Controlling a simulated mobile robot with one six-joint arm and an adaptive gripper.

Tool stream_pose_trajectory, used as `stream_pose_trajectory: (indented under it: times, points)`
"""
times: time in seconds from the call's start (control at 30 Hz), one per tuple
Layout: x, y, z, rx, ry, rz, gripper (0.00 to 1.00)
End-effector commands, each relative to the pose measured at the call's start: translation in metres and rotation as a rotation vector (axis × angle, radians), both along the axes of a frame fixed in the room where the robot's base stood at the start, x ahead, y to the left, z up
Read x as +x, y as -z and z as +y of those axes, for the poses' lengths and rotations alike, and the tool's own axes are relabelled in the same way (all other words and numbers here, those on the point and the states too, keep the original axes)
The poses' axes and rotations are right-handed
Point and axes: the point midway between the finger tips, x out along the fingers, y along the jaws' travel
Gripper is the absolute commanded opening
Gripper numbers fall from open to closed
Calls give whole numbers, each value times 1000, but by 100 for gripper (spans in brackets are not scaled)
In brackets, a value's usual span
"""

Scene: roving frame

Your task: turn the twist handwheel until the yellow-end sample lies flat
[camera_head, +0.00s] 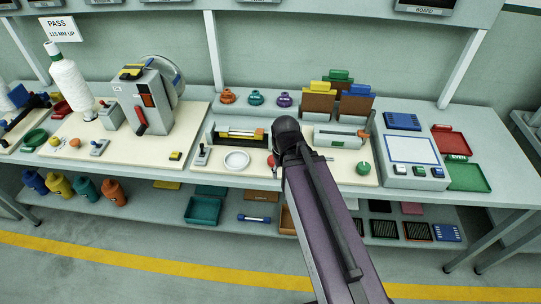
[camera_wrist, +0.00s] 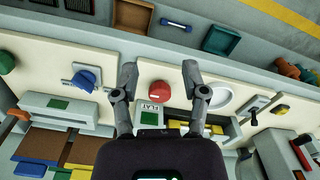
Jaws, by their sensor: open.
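My gripper (camera_wrist: 160,70) is open and empty in the wrist view. A round red knob (camera_wrist: 160,92) shows between its fingers; I cannot tell the height between them or whether they touch. The knob may be the twist handwheel, but no label on it is readable. A panel marked FLAT (camera_wrist: 150,108), with a green square, lies beside it. A yellow piece (camera_wrist: 175,124), perhaps the sample's end, is partly hidden behind my gripper. In the head view a yellow strip (camera_head: 238,128) lies in a bench fixture. My arm covers the gripper there.
A white dish (camera_wrist: 220,96) and a lever (camera_wrist: 260,112) stand right of the fingers. A blue knob (camera_wrist: 84,78) and a green knob (camera_wrist: 6,62) are to the left. A press (camera_head: 155,95) and a spool (camera_head: 68,80) stand on the left bench.

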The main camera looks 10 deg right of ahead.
Motion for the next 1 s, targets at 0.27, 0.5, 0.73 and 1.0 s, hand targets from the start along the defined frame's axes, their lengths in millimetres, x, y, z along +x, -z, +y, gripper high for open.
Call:
stream_pose_trajectory:
  times: [0.27,0.5,0.73,1.0]
  points:
    - [0,0,0,0,0,0,57]
    - [6,-1,0,0,-8,0,100]
    - [47,-8,-4,0,-64,0,100]
    - [121,-20,-4,1,-190,0,100]
